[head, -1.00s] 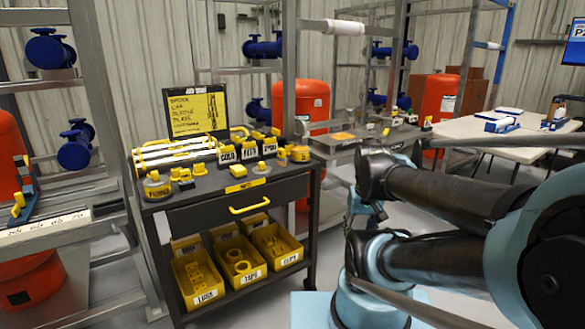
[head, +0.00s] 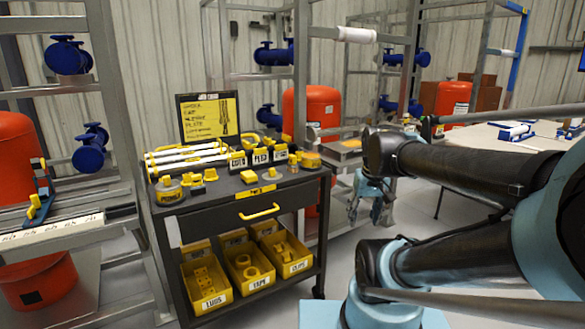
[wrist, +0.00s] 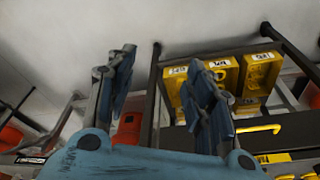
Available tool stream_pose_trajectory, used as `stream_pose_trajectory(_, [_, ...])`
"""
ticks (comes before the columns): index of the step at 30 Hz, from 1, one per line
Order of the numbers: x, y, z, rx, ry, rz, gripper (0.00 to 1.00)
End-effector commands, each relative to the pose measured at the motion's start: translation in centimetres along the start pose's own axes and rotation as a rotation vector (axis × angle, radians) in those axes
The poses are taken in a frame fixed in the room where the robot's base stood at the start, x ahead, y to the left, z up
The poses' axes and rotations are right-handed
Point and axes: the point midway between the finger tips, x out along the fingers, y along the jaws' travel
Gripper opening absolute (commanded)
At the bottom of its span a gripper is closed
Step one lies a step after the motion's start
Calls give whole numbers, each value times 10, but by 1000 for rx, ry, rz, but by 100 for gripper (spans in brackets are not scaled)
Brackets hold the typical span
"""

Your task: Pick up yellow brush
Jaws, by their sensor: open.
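Several small yellow items lie on top of a dark tool cart in the head view, including a yellow block (head: 249,177) near the front and a small yellow piece (head: 210,174) to its left. I cannot tell which of them is the yellow brush. My gripper (head: 366,203) hangs to the right of the cart, apart from it, with nothing in it. In the wrist view my gripper (wrist: 160,65) shows its two blue-grey fingers spread wide. The cart's yellow bins show beyond the right finger there; the cart top is mostly out of that view.
The cart has a drawer with a yellow handle (head: 259,212) and labelled yellow bins (head: 249,279) below. A yellow-and-black sign (head: 207,118) stands at its back. Metal racks (head: 110,130) flank the cart. A pale table (head: 470,150) is at right. Grey floor shows beside the cart.

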Motion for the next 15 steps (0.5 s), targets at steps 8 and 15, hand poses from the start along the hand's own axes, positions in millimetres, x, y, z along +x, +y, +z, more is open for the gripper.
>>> stream_pose_trajectory(8, [-53,-25,-100,-130,43,-39,48])
stream_pose_trajectory(15, [-85,-56,-186,-239,81,-73,48])
